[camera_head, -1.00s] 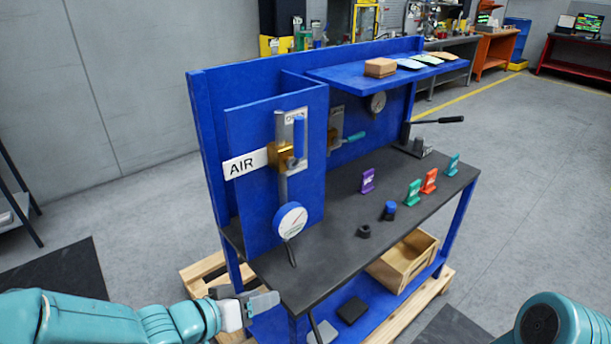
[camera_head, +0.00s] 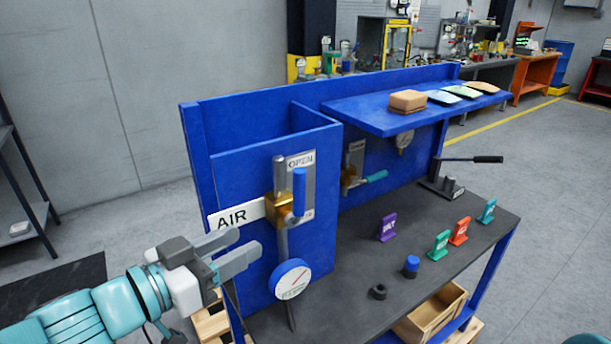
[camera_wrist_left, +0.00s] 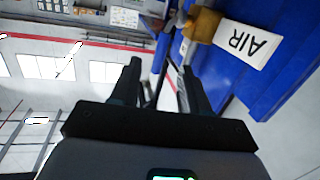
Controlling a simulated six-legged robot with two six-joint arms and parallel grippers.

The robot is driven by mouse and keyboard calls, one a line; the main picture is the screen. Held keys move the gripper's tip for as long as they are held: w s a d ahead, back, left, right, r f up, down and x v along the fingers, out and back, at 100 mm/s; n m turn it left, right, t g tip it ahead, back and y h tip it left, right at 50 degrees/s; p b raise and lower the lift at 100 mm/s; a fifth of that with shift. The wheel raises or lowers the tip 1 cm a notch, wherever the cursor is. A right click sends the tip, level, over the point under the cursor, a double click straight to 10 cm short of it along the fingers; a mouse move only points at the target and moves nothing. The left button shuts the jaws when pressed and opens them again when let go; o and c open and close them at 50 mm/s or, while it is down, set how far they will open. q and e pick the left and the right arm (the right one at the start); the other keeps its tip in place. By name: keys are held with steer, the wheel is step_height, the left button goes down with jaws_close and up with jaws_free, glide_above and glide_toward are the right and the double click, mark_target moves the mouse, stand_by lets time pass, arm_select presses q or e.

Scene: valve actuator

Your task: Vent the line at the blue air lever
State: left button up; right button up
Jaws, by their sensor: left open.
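The blue air lever (camera_head: 299,192) stands upright on a brass valve (camera_head: 280,209) on the blue side panel, beside a plate marked OPEN. The white AIR label (camera_head: 235,215) is to its left. A round gauge (camera_head: 290,280) with a blue rim hangs on the pipe below. My left gripper (camera_head: 248,246) is open and empty, left of the pipe and just below the label, apart from the lever. In the left wrist view the open fingers (camera_wrist_left: 160,85) show with the label (camera_wrist_left: 241,42) and brass valve (camera_wrist_left: 203,23) at upper right. My right gripper is out of view.
The bench top (camera_head: 340,312) holds purple, green, red and teal tags, a blue-capped part (camera_head: 411,265) and a black ring (camera_head: 378,292). A teal-handled valve (camera_head: 363,181) is behind the panel. A shelf (camera_head: 375,112) overhangs the back.

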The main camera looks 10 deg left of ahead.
mark_target(296, 186)
arm_select(q)
step_height(296, 186, up, 4)
steer(key=s+t, duration=0.1)
steer(key=s, duration=0.1)
steer(key=x, duration=0.5)
steer(key=a+b+x, duration=0.1)
steer(key=x, duration=0.4)
steer(key=b+x, duration=0.1)
steer(key=x, duration=0.4)
steer(key=shift+w+a+f, duration=0.1)
steer(key=shift+w+f, duration=0.1)
steer(key=shift+w, duration=0.5)
steer(key=shift+w+d+r, duration=0.1)
steer(key=shift+d+r, duration=0.1)
steer(key=shift+d, duration=0.1)
steer(key=shift+w+f, duration=0.1)
steer(key=shift+w, duration=0.15)
steer(key=shift+s, duration=0.1)
jaws_close()
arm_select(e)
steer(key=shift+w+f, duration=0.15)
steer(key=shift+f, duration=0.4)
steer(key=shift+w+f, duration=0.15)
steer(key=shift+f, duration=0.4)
